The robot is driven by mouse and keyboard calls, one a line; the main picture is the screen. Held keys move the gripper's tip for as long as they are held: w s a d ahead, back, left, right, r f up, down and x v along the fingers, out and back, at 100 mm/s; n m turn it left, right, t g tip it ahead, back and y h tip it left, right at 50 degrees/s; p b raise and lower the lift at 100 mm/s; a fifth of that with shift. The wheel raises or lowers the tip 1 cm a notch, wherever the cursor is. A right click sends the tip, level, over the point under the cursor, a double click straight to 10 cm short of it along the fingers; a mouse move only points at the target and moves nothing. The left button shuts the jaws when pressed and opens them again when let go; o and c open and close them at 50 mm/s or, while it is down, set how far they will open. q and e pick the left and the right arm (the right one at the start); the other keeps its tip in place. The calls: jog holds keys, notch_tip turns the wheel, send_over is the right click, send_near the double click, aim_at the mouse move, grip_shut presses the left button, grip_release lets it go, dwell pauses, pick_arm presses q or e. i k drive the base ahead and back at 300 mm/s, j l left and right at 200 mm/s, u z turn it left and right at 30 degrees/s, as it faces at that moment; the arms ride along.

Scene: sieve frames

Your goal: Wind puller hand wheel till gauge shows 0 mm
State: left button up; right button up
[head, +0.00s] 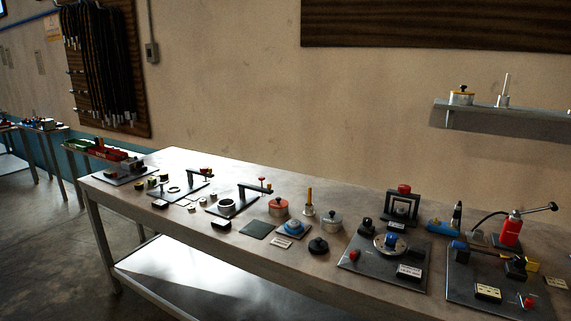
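Neither of my grippers is in view. Several small fixtures stand on the long workbench (165,175). A black upright frame with a red knob on top (404,190) stands at the back right of the bench. Two low black arms with red tops, a left one (200,173) and a right one (257,188), stand on dark plates further left. I cannot tell which of these is the puller with the hand wheel. Small white label-like panels (409,271) lie on the plates, but no gauge reading is legible from here.
A red bottle-shaped device with a black lever (511,230) stands at the right. Red and silver round pots (278,206) crowd the bench middle. A wall shelf (500,116) holds a yellow-rimmed pot (461,97). Open floor (60,265) lies left of the bench.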

aim_at(405, 189)
jog(key=i+l+z, duration=0.25)
jog(key=l, duration=0.25)
jog(key=i+l+z, duration=0.2)
jog(key=l, duration=0.25)
jog(key=i+u, duration=0.25)
jog(key=u, duration=0.15)
jog(key=i+u, duration=0.2)
jog(key=u, duration=0.2)
jog(key=i+l+u, duration=0.1)
jog(key=i+u, duration=0.15)
jog(key=u, duration=0.15)
